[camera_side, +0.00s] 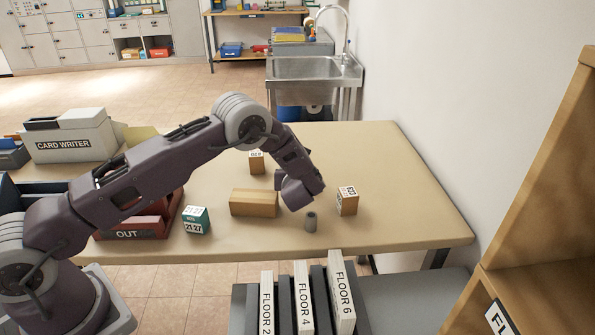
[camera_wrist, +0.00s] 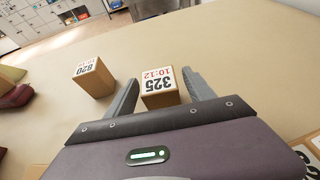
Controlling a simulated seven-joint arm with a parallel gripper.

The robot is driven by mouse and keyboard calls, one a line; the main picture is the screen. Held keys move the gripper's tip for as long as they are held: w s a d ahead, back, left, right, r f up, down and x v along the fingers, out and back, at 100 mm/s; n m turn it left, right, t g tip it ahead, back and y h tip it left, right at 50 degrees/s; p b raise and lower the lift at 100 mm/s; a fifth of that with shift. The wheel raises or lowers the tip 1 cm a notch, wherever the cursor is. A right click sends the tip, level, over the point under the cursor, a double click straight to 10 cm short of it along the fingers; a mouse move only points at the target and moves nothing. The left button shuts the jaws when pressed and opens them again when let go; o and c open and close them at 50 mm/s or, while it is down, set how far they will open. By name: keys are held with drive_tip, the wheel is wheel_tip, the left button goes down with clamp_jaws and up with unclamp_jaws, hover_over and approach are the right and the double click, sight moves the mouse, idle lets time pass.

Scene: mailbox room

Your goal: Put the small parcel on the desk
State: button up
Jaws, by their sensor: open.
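A small brown parcel marked 325 10:12 (camera_wrist: 160,100) sits between the two fingers of my gripper (camera_wrist: 160,79) in the wrist view. The fingers are open, one on each side of it, with narrow gaps. I cannot tell if it rests on the desk. In the side view my gripper's hand (camera_side: 300,190) is low over the desk (camera_side: 400,175); its fingers and this parcel seem hidden behind it. A second brown box marked 820 (camera_wrist: 92,80) stands on the desk left of the fingers. It also shows in the side view (camera_side: 257,163).
A red OUT tray (camera_side: 165,228) is at left. File holders (camera_side: 303,298) stand in front. The desk's right side is clear.

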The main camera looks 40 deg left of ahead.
drive_tip(key=v, duration=0.7)
drive_tip(key=shift+s+a+r, duration=0.15)
drive_tip(key=shift+s+a, duration=0.1)
drive_tip(key=shift+a, duration=0.15)
drive_tip(key=s+a+r+n+g+y, duration=0.1)
drive_tip(key=s+a+r+n+g, duration=0.35)
drive_tip(key=s+r+n, duration=0.6)
drive_tip(key=s+d+r+n+h, duration=0.1)
drive_tip(key=s+r+n+h, duration=0.1)
drive_tip(key=s, duration=0.5)
drive_tip(key=s+d+r+n+g+h, duration=0.1)
drive_tip(key=s+r+n+h, duration=0.1)
drive_tip(key=s+r+n, duration=0.3)
drive_tip(key=s+d+r+n+g+h, duration=0.1)
drive_tip(key=s+r+n, duration=0.3)
drive_tip(key=s, duration=0.6)
drive_tip(key=shift+s+d+n+h, duration=0.2)
drive_tip(key=shift+d+n+h, duration=0.2)
drive_tip(key=shift+d+n, duration=0.35)
drive_tip(key=shift+o, duration=0.5)
drive_tip(key=s+d+r+n+t+h, duration=0.1)
drive_tip(key=s+d+n+h, duration=0.2)
drive_tip(key=s+d, duration=0.3)
drive_tip(key=shift+s+d+n+h, duration=0.3)
drive_tip(key=shift+s+n+h, duration=0.1)
drive_tip(key=shift+n, duration=0.4)
drive_tip(key=shift+s+d+r+t, duration=0.15)
drive_tip(key=shift+d+r+t, duration=0.05)
drive_tip(key=shift+d+t, duration=0.15)
